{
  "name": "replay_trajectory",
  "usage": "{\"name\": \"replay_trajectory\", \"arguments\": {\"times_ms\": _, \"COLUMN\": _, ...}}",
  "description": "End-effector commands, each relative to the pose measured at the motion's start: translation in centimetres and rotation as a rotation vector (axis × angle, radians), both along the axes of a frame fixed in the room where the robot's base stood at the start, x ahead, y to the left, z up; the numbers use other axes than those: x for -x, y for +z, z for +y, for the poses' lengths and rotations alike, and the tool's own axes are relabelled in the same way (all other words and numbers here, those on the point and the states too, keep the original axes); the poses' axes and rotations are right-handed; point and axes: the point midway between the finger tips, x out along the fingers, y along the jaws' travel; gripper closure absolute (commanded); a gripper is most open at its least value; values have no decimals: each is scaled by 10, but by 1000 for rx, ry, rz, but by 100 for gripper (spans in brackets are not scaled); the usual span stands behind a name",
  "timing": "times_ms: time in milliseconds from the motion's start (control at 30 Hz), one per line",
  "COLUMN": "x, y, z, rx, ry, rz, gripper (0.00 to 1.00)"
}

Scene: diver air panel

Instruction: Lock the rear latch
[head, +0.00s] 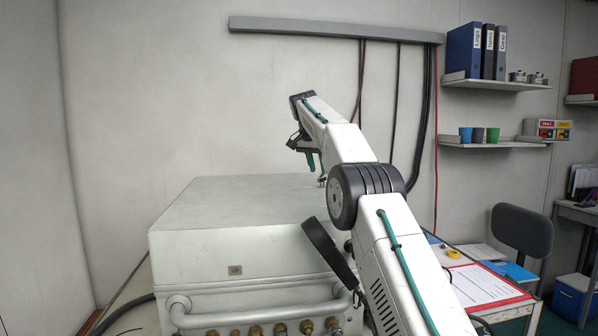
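The air panel is a pale grey metal case (235,243) with a closed flat lid (240,200), standing left of my arm. My gripper (317,163) hangs above the lid's right rear part, pointing down. Its dark body and teal finger parts show side-on, so I cannot tell whether it is open or shut. A small metal piece (322,182) shows just below it, at the lid's right side. It may be the rear latch, but it is too small to tell, nor whether it is locked. My arm hides much of the case's right side.
A pipe rail (250,316) and several brass fittings (255,331) line the case front. A table with papers and a red-edged clipboard (480,284) stands right. A chair (522,231) is behind it. Wall shelves (495,85) hold binders and cups. Cables (428,110) run down the wall.

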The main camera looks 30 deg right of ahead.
Motion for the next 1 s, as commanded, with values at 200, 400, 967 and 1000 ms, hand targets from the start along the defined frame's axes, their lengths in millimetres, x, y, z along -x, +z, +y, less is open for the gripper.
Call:
{"name": "replay_trajectory", "arguments": {"times_ms": 200, "x": 7, "y": 1, "z": 13, "rx": 0, "ry": 1, "rz": 0, "gripper": 69}}
{"name": "replay_trajectory", "arguments": {"times_ms": 400, "x": 20, "y": 2, "z": 35, "rx": 0, "ry": 3, "rz": 0, "gripper": 69}}
{"name": "replay_trajectory", "arguments": {"times_ms": 967, "x": 55, "y": 0, "z": 100, "rx": 0, "ry": 0, "rz": -1, "gripper": 69}}
{"name": "replay_trajectory", "arguments": {"times_ms": 1000, "x": 56, "y": 0, "z": 101, "rx": 0, "ry": 0, "rz": -1, "gripper": 69}}
